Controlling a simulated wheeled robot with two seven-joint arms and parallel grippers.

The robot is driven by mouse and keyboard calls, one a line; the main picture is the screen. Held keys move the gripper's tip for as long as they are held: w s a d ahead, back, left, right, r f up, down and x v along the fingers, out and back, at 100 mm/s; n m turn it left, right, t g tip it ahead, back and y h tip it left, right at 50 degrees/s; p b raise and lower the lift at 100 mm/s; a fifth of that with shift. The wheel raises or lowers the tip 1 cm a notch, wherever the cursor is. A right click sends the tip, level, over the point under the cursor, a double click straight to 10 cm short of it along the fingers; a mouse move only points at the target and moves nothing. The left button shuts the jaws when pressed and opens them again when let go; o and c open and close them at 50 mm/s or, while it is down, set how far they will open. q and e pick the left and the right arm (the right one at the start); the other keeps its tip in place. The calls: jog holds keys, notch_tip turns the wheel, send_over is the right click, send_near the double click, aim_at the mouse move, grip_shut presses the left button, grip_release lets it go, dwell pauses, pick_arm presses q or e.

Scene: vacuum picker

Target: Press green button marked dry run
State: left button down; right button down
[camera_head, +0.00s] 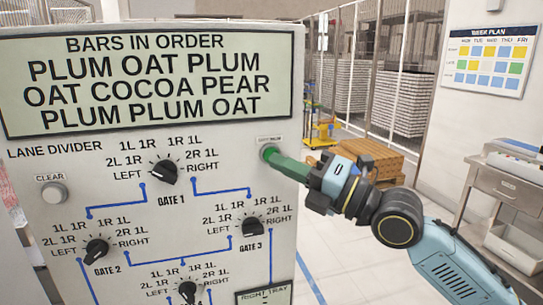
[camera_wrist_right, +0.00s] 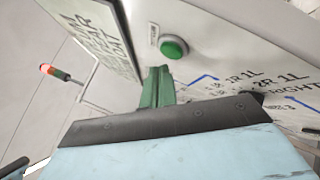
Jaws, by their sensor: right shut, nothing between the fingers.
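The green button (camera_head: 268,153) sits at the right edge of the panel's front face, under a small label too small to read. In the right wrist view the round green button (camera_wrist_right: 174,47) shows whole beside its label. My right gripper (camera_head: 279,161) comes in from the right, its green fingers shut and empty, with the tips at the button and partly covering it. In the right wrist view the fingertips (camera_wrist_right: 158,70) are just short of the button in the picture; I cannot tell whether they touch it. My left gripper is out of view.
The panel (camera_head: 230,165) has a display (camera_head: 150,80) listing bars, a grey CLEAR button (camera_head: 54,192), and black gate knobs, including the gate 1 knob (camera_head: 164,171). A wooden pallet stack (camera_head: 370,155) and a grey cart (camera_head: 510,185) stand behind my right arm.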

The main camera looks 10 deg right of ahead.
dwell(0.8)
jog(key=shift+w+b, duration=0.45)
jog(key=shift+b, duration=0.05)
jog(key=shift+w+b, duration=0.3)
jog(key=shift+b, duration=0.05)
dwell(0.3)
jog(key=shift+s, duration=0.1)
dwell(0.4)
jog(key=shift+s, duration=0.65)
jog(key=shift+s, duration=2.5)
